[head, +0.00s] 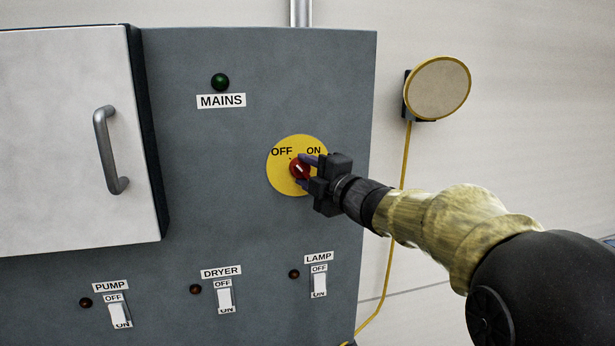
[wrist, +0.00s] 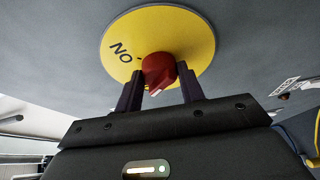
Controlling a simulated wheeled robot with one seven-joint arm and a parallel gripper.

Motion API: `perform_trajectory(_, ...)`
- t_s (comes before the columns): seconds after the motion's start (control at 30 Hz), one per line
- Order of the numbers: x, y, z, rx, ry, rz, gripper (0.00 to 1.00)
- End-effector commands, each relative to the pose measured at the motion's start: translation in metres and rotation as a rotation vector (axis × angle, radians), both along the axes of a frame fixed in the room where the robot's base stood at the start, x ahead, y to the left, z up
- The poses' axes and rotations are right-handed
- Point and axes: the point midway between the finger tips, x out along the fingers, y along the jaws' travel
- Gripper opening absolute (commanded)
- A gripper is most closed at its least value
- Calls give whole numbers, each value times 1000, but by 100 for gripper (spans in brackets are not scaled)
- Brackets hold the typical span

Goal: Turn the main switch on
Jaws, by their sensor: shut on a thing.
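The main switch is a red knob (head: 299,169) on a yellow disc (head: 279,178) marked OFF at upper left and ON at upper right. A short white mark on the knob seems to slant toward the upper left, on the OFF side. My gripper (head: 304,169) comes from the right and is shut on the knob, one finger on each side. In the wrist view, the knob (wrist: 159,70) sits between the fingertips (wrist: 160,84), in front of the yellow disc (wrist: 188,36); ON reads upside down there. The green MAINS lamp (head: 220,82) looks dark.
Rocker switches for PUMP (head: 119,315), DRYER (head: 224,297) and LAMP (head: 319,284) line the panel's lower part, each beside a dark small lamp. A white cabinet door (head: 60,150) with a handle (head: 108,150) stands out at left. A round yellow-rimmed fixture (head: 437,88) with a yellow cable is at right.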

Motion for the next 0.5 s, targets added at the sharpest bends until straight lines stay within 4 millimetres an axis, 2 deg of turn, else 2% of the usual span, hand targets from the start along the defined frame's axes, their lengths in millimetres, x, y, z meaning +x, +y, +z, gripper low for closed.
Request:
perform_trajectory(0.03, 0, -1, -5, 24, 7, -2, 16)
perform_trajectory(0.5, 0, 0, -12, 398, 113, -1, 16)
